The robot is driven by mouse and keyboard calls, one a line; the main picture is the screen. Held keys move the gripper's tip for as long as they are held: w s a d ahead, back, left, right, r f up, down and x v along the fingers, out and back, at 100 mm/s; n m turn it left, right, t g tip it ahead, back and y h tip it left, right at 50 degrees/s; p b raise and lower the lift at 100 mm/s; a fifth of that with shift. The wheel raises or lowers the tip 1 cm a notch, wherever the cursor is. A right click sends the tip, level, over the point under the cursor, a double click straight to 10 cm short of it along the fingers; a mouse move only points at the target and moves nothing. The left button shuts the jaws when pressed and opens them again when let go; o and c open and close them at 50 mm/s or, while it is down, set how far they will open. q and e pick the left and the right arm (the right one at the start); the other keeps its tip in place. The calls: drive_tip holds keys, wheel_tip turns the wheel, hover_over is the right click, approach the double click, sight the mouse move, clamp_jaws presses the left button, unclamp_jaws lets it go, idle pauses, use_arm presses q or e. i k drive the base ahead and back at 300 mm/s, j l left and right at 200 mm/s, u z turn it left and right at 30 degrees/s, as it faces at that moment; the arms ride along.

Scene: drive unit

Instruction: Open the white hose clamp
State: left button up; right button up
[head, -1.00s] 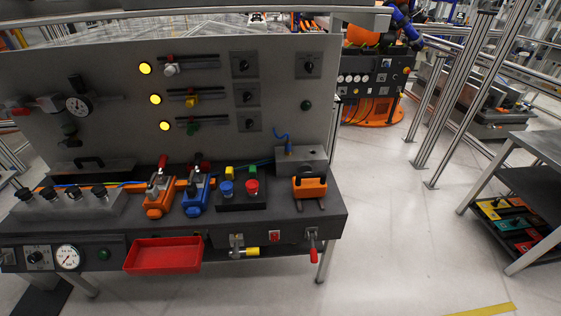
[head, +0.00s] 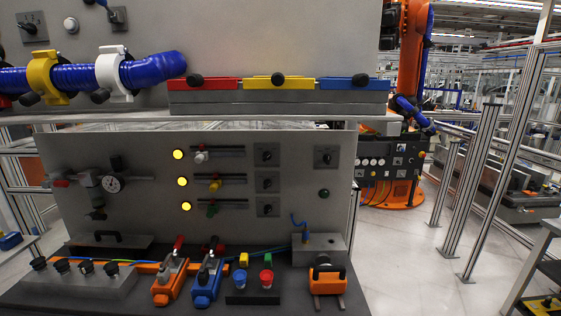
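The white hose clamp (head: 113,72) sits around a thick blue corrugated hose (head: 152,68) at the upper left of the head view. A black knob (head: 100,96) sticks out at its lower left. The clamp looks closed around the hose. A yellow hose clamp (head: 44,78) sits on the same hose to its left. Neither of my grippers shows in the head view.
Below is a grey panel with sliders and knobs, and a bench with an orange clamp (head: 169,279) and a blue clamp (head: 207,279). Red, yellow and blue latches (head: 278,83) line the upper shelf. The floor at right (head: 425,260) is free.

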sight(106, 65)
drive_tip(key=i+j+u, duration=0.15)
drive_tip(key=u, duration=0.2)
drive_tip(key=i+j+u, duration=0.1)
drive_tip(key=i+u, duration=0.25)
drive_tip(key=k, duration=0.1)
